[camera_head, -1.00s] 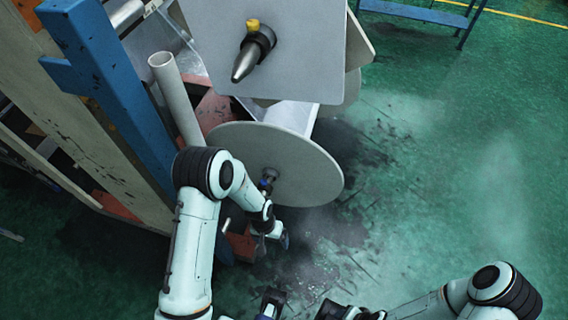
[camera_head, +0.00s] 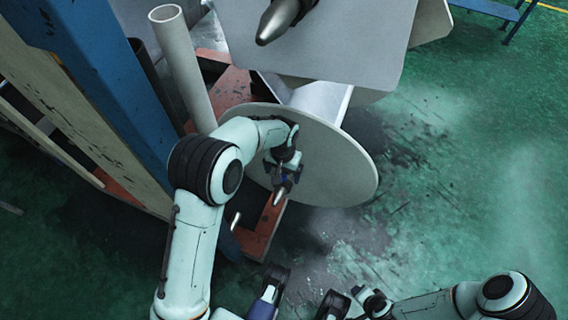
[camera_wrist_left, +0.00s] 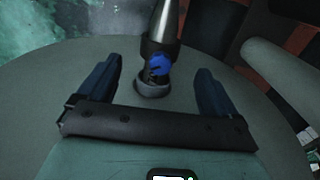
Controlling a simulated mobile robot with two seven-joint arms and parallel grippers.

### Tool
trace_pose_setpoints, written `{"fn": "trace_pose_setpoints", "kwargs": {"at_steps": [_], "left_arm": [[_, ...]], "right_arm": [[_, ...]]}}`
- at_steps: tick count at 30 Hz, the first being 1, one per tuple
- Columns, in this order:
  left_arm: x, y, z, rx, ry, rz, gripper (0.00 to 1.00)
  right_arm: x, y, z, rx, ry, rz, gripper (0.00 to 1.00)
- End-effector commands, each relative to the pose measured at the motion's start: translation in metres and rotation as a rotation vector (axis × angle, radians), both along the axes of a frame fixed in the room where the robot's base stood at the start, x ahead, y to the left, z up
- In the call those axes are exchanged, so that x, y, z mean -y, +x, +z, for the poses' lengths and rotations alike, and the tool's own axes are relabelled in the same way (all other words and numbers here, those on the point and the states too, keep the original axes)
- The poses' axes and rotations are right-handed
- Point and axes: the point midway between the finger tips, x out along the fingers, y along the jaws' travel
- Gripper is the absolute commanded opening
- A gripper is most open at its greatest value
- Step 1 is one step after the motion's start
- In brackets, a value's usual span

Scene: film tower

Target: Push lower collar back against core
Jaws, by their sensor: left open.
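The lower collar (camera_wrist_left: 157,66) is a black ring with a blue knob, around a metal spindle (camera_wrist_left: 167,22) with a pointed tip. Behind it, a grey core ring (camera_wrist_left: 152,88) sits at the middle of a round grey disc (camera_wrist_left: 60,75). I cannot tell whether collar and core touch. My left gripper (camera_wrist_left: 157,82) is open, its two blue fingers on either side of the collar and apart from it. In the head view this gripper (camera_head: 284,170) is at the spindle in front of the lower disc (camera_head: 345,180), partly hiding the collar. My right gripper (camera_head: 335,303) is cut off at the bottom edge.
An upper grey plate (camera_head: 330,40) with its own pointed spindle (camera_head: 278,18) overhangs the lower disc. A grey tube (camera_head: 183,70) and a blue post (camera_head: 85,80) stand to the left. The green floor (camera_head: 480,190) at right is clear.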

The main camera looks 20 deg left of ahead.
Motion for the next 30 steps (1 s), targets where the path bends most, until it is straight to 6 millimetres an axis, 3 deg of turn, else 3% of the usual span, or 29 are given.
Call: {"fn": "trace_pose_setpoints", "kwargs": {"at_steps": [3, 9, 22, 23, 29, 30], "left_arm": [[0.000, -0.001, -0.026, -0.004, 0.001, 0.001, 0.92], [0.000, 0.000, -0.050, -0.002, -0.001, 0.000, 0.92], [0.000, 0.000, -0.058, 0.000, -0.001, 0.000, 0.92], [0.000, 0.000, -0.058, 0.000, -0.001, 0.000, 0.86], [0.000, 0.000, -0.058, 0.000, -0.001, 0.000, 0.22], [0.000, 0.000, -0.058, 0.000, -0.001, 0.000, 0.56]], "right_arm": [[0.005, 0.005, -0.010, 0.010, -0.010, -0.009, 0.43], [0.008, -0.004, -0.022, -0.023, -0.011, -0.012, 0.43], [0.009, -0.010, -0.026, -0.043, -0.011, -0.014, 0.43], [0.009, -0.010, -0.026, -0.043, -0.011, -0.014, 0.43], [0.009, -0.010, -0.026, -0.043, -0.011, -0.014, 0.43], [0.009, -0.010, -0.026, -0.043, -0.011, -0.014, 0.43]]}}
